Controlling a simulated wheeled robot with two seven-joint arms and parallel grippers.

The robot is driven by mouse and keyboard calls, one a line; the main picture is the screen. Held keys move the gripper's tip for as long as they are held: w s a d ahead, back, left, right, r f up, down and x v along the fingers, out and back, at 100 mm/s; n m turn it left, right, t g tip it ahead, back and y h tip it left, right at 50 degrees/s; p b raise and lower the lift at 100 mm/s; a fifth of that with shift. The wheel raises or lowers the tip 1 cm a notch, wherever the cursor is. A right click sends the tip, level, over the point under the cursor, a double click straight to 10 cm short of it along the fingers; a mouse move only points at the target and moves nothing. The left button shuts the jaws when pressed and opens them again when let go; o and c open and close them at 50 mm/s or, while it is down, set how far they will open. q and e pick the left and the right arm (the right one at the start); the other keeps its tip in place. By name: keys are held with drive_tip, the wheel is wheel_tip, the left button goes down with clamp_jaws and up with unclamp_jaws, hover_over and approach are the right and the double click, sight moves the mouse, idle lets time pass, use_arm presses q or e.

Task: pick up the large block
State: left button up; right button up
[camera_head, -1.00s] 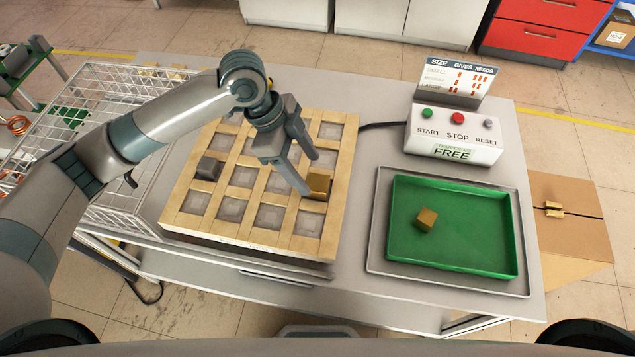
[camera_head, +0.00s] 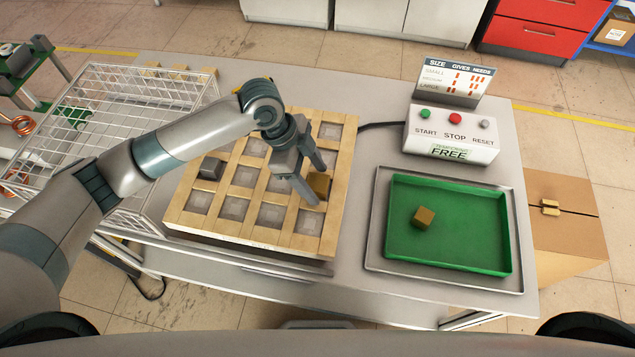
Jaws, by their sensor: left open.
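A dark grey block (camera_head: 211,168) sits in the rack's left part. Which block is the large one is not certain from this view. My right gripper is not in view.
A control box (camera_head: 452,135) with START, STOP and RESET buttons and a size sign (camera_head: 456,82) stand at the back right. A wire basket (camera_head: 130,100) is on the left. Most rack cells are empty.

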sight(315, 182)
use_arm(q)
clamp_jaws()
drive_tip(key=shift+r, duration=0.1)
drive_tip(key=shift+r, duration=0.1)
idle(0.3)
drive_tip(key=shift+w+r+b, duration=0.1)
drive_tip(key=shift+r+b, duration=0.4)
drive_tip(key=shift+r, duration=0.35)
drive_tip(key=shift+s+d+r+b, duration=0.1)
drive_tip(key=shift+r+b, duration=0.15)
drive_tip(key=shift+r, duration=0.35)
drive_tip(key=shift+s+d+r+b, duration=0.1)
drive_tip(key=shift+r+b, duration=0.15)
drive_tip(key=shift+r, duration=0.3)
drive_tip(key=s+d+r+b, duration=0.1)
drive_tip(key=s+d+r, duration=0.1)
drive_tip(key=s, duration=0.3)
drive_tip(key=s+d+r+b, duration=0.1)
drive_tip(key=s+d+r, duration=0.1)
drive_tip(key=s+r, duration=0.2)
drive_tip(key=shift+s+d+r, duration=0.25)
drive_tip(key=shift+s+r, duration=0.15)
drive_tip(key=shift+s, duration=0.3)
